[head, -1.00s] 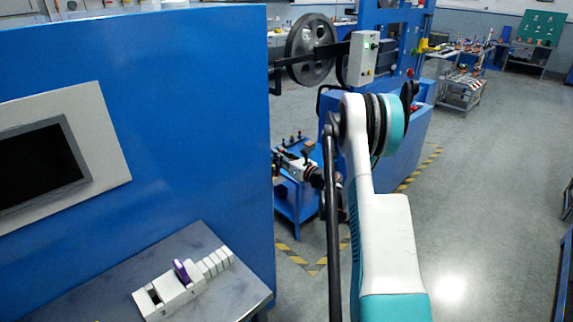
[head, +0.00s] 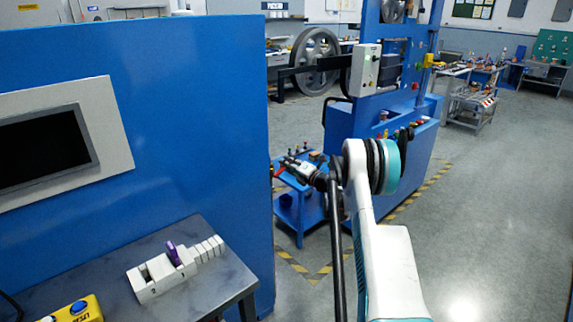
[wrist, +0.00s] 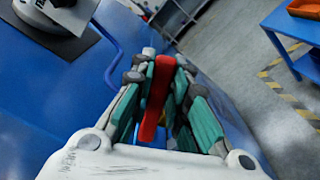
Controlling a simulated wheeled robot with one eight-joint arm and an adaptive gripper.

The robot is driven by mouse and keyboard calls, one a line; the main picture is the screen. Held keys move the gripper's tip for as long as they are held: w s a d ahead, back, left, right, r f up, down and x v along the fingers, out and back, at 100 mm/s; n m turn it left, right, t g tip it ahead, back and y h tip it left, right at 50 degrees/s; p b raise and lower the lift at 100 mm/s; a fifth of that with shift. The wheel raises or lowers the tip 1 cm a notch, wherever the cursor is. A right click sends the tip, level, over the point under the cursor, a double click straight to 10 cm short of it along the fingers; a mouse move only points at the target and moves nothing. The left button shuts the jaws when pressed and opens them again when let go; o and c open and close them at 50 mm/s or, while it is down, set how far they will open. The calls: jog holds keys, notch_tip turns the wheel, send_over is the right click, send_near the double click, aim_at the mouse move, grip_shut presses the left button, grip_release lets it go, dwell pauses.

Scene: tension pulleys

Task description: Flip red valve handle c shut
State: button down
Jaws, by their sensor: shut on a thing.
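A red handle (wrist: 157,92) stands between the teal-padded fingers of my gripper (wrist: 160,72) in the wrist view. The fingers are closed on both sides of it. No letter shows on it, and its base is hidden by the gripper. In the head view my gripper (head: 287,165) is small, beyond the arm, and points left near the right edge of the blue panel. A bit of red (head: 279,172) shows at its tip there. I cannot tell the valve's angle.
A blue cart (head: 300,212) with small parts stands below my gripper. A large blue machine (head: 392,165) with coloured knobs is behind the arm. A grey table (head: 225,275) stands front left. Open floor lies to the right. The wrist view shows a bent blue bar (wrist: 112,70).

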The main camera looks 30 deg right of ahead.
jog(key=f+m, duration=0.1)
jog(key=m, duration=0.1)
jog(key=shift+d+f+m, duration=0.25)
jog(key=shift+f+m, duration=0.05)
jog(key=shift+f, duration=0.05)
jog(key=shift+d+f+m+b, duration=0.1)
jog(key=shift+f+m+b, duration=0.1)
jog(key=shift+f+m, duration=0.35)
jog(key=shift+f+m+b, duration=0.15)
jog(key=shift+f+m, duration=0.1)
jog(key=shift+m, duration=0.6)
jog(key=c, duration=1.5)
grip_release()
jog(key=s, duration=0.4)
jog(key=s+d, duration=0.1)
jog(key=s, duration=0.6)
jog(key=shift+s+d, duration=0.35)
jog(key=shift+s, duration=0.05)
